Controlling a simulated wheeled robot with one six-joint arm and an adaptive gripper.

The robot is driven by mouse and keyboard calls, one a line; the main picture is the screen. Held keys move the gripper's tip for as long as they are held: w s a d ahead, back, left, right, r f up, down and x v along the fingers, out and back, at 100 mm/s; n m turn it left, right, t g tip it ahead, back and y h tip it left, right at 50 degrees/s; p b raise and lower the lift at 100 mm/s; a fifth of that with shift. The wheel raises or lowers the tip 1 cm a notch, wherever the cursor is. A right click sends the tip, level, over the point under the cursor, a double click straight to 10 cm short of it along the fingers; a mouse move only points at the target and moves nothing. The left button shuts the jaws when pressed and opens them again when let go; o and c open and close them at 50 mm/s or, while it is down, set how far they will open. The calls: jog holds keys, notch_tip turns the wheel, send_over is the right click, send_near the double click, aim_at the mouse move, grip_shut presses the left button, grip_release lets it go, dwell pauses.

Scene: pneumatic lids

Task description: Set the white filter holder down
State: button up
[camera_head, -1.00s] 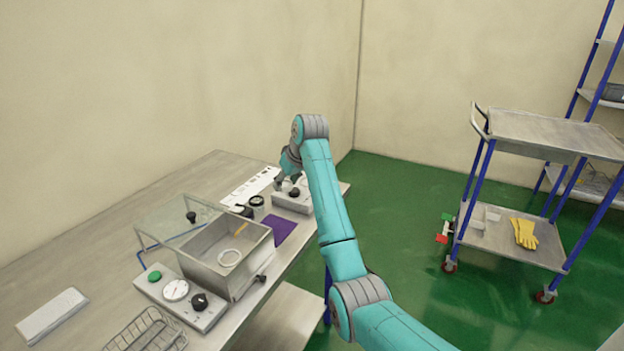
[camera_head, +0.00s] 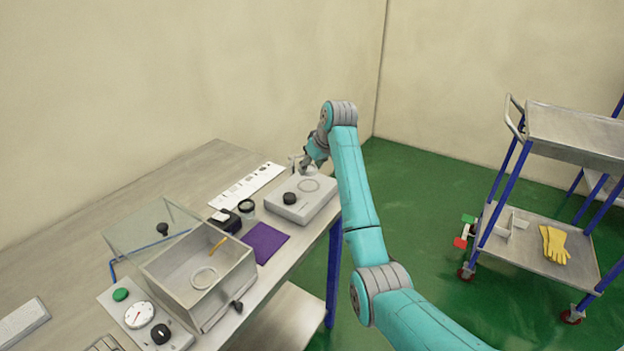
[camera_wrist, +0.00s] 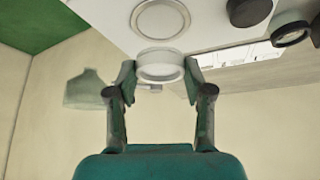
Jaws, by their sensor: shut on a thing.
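The white filter holder (camera_wrist: 160,66) is a short round white cup or ring. In the wrist view my gripper (camera_wrist: 160,76) is shut on it, with one finger on each side. In the head view my gripper (camera_head: 312,160) is at the far end of the bench, beyond a grey box-shaped device (camera_head: 318,204). The holder shows there only as a small pale patch (camera_head: 310,170) under the fingers. I cannot tell its exact height above the surface. The device has a round ring on top, which also shows in the wrist view (camera_wrist: 160,18), and a black knob (camera_head: 290,198).
Near the device are a black-rimmed round piece (camera_head: 246,206), a dark block (camera_head: 228,219), a purple mat (camera_head: 265,243) and a white printed strip (camera_head: 248,186). A metal box (camera_head: 220,290) with a raised clear lid (camera_head: 140,233) stands nearer. A cart (camera_head: 575,135) stands right.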

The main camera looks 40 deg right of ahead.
aim_at(314, 174)
jog(key=shift+a+f, duration=0.1)
jog(key=shift+f, duration=2.3)
jog(key=shift+f, duration=0.1)
jog(key=o, duration=0.9)
jog(key=shift+o, duration=0.2)
jog(key=v, duration=1.2)
